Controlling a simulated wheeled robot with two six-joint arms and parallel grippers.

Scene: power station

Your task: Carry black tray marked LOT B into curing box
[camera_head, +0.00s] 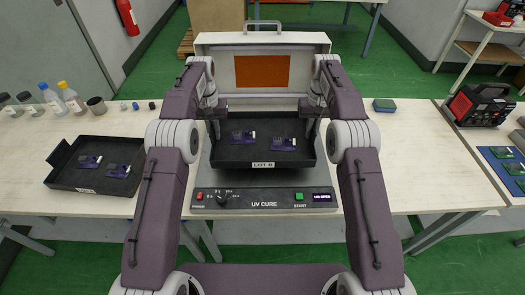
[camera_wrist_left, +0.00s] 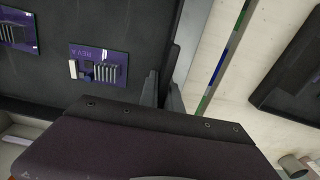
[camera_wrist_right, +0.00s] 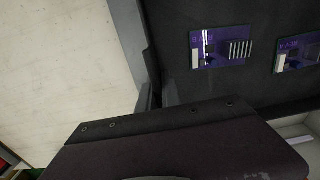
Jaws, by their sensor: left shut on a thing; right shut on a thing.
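The black tray marked LOT B (camera_head: 263,157) is at the UV CURE curing box (camera_head: 263,203), over its open base. Two purple circuit boards (camera_head: 243,137) lie flat in it. The box lid (camera_head: 262,75) stands up behind, with an orange window. My left gripper (camera_head: 214,132) is shut on the tray's left side; its fingers straddle the wall in the left wrist view (camera_wrist_left: 163,95). My right gripper (camera_head: 311,130) is shut on the right side, also seen in the right wrist view (camera_wrist_right: 156,95). I cannot tell whether the tray touches the box floor.
Another black tray (camera_head: 75,187) with purple boards lies left on the bench. Bottles (camera_head: 72,100) and a dark cup (camera_head: 96,105) stand behind it. A sponge (camera_head: 384,105), a black-red device (camera_head: 480,104) and a blue mat (camera_head: 505,170) are right.

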